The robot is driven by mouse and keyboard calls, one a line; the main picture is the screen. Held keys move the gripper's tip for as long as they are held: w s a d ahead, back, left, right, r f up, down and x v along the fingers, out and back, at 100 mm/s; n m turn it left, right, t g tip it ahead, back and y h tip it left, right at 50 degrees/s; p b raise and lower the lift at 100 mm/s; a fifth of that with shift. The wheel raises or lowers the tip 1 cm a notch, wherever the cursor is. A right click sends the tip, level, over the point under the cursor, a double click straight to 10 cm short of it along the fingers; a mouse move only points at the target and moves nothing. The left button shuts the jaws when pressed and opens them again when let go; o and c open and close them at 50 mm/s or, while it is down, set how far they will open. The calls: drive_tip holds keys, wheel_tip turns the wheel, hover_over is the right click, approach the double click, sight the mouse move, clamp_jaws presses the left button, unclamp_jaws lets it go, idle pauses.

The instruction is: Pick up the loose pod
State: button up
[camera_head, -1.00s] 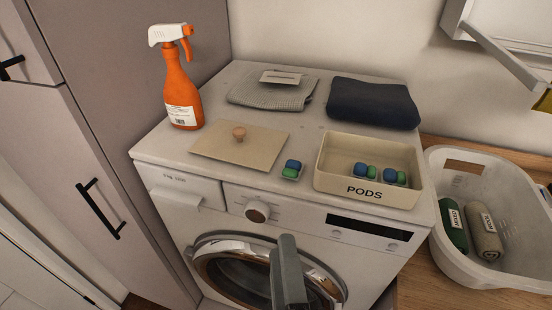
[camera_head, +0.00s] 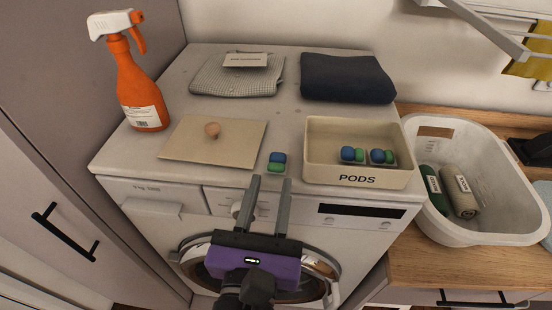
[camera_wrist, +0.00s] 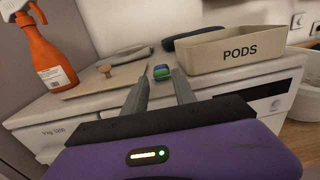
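The loose pod (camera_head: 277,162), blue and green, lies on the washing machine top near its front edge, between the flat beige lid and the pod box. It also shows in the wrist view (camera_wrist: 161,72), beyond and between the fingertips. My gripper (camera_head: 271,180) is open and empty, in front of the machine's front edge with its fingers pointing towards the pod. In the wrist view my gripper (camera_wrist: 159,72) has a clear gap between its two fingers. The fingers appear short of the pod and not around it.
The beige PODS box (camera_head: 357,174) holds two pods, right of the loose pod. The lid with a round knob (camera_head: 236,143) lies left. An orange spray bottle (camera_head: 140,90), grey cloth (camera_head: 236,80) and dark folded cloth (camera_head: 347,79) stand farther back. A white basket (camera_head: 490,235) is at right.

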sight(275, 171)
drive_tip(key=shift+w+d+p, duration=0.15)
drive_tip(key=shift+w+p, duration=0.15)
drive_tip(key=shift+w, duration=1.3)
drive_tip(key=shift+w+d+p, duration=0.15)
drive_tip(key=shift+w+p, duration=0.15)
drive_tip(key=shift+w, duration=1.25)
drive_tip(key=c, duration=0.5)
